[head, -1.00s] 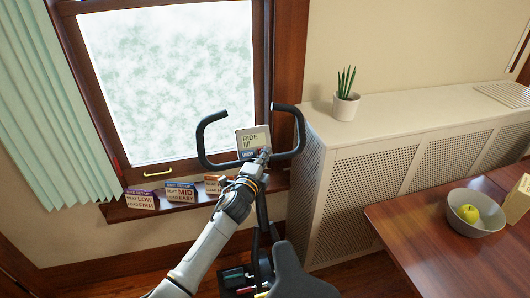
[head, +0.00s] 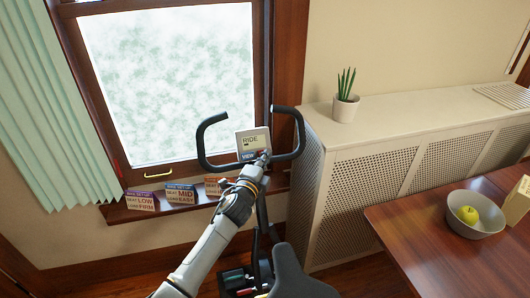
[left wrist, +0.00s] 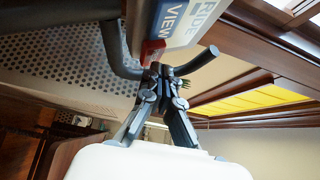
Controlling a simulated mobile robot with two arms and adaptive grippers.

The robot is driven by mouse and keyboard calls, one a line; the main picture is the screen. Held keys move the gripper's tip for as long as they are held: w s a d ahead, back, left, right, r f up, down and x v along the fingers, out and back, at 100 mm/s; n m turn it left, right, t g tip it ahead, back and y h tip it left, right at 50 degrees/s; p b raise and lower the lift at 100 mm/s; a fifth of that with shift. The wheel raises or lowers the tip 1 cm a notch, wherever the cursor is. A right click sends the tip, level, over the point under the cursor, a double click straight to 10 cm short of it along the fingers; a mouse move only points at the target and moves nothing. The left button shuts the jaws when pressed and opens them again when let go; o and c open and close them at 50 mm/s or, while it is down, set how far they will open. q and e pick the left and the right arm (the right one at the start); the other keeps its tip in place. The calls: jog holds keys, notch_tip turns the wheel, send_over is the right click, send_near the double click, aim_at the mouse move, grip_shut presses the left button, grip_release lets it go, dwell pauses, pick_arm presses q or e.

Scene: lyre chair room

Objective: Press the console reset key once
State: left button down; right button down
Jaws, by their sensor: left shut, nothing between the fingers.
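The bike console (head: 253,138) stands between the handlebars and faces me, its screen reading RIDE with a small dark mark below. It carries a blue VIEW key (head: 247,156) at lower left and a red key to its right. In the left wrist view the red key (left wrist: 152,50) sits beside the blue one, its label unreadable. My left gripper (head: 264,156) is shut and empty, fingertips at the console's lower right edge. In the left wrist view the fingertips (left wrist: 160,69) are right at the red key; I cannot tell whether they touch it. My right gripper is not in view.
Black handlebars (head: 204,140) curve around both sides of the console. Setup cards, including a purple one (head: 140,200) and a blue one (head: 181,194), stand on the sill. A radiator cover (head: 340,190) is at right, and a table (head: 420,225) with a bowl (head: 475,228) beyond.

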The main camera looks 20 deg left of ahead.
pick_arm(q)
jog(key=shift+s+d+r, duration=0.2)
jog(key=shift+s+r, duration=0.05)
jog(key=shift+s, duration=0.05)
jog(key=s+d+r+p, duration=0.2)
jog(key=s+p, duration=0.1)
jog(key=shift+s+d+r, duration=0.2)
jog(key=shift+s+r, duration=0.05)
jog(key=shift+s, duration=0.05)
dwell(0.8)
